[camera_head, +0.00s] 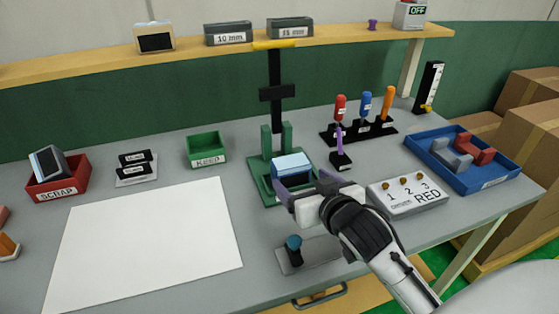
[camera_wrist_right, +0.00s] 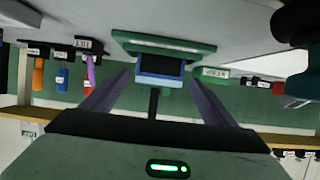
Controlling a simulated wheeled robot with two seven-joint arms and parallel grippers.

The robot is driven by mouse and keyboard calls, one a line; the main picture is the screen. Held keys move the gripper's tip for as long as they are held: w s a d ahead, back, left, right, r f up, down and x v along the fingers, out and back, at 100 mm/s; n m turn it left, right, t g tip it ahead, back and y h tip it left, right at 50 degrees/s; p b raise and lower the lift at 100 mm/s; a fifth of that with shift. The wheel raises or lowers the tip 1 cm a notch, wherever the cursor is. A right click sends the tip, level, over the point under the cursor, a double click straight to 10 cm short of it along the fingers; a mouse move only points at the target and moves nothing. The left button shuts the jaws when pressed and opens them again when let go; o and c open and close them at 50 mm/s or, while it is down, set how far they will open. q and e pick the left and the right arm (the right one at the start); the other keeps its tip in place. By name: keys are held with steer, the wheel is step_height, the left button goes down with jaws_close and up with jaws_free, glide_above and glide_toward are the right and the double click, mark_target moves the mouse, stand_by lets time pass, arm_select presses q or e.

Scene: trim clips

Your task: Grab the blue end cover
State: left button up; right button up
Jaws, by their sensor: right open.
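The blue end cover (camera_head: 292,164) is a light-blue block seated in the green press fixture (camera_head: 266,184) at the middle of the table. In the right wrist view the cover (camera_wrist_right: 160,66) lies ahead, between the lines of the two purple fingers. My right gripper (camera_head: 301,184) is open and empty, on the near side of the cover. Its fingers (camera_wrist_right: 158,82) are spread wider than the cover. I cannot tell whether the fingertips reach beside it. My left gripper is not in view.
The fixture's black post (camera_head: 276,95) rises behind the cover. A blue-knobbed lever (camera_head: 293,243) stands in front, and a numbered RED box (camera_head: 407,194) is to the right. A screwdriver rack (camera_head: 358,133) stands behind right. A white sheet (camera_head: 150,240) lies left.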

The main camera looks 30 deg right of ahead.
mark_target(296, 175)
steer(key=x, duration=0.3)
steer(key=shift+d, duration=0.15)
steer(key=shift+p+x, duration=0.35)
steer(key=shift+x, duration=2.45)
steer(key=shift+r, duration=0.1)
steer(key=c, duration=1)
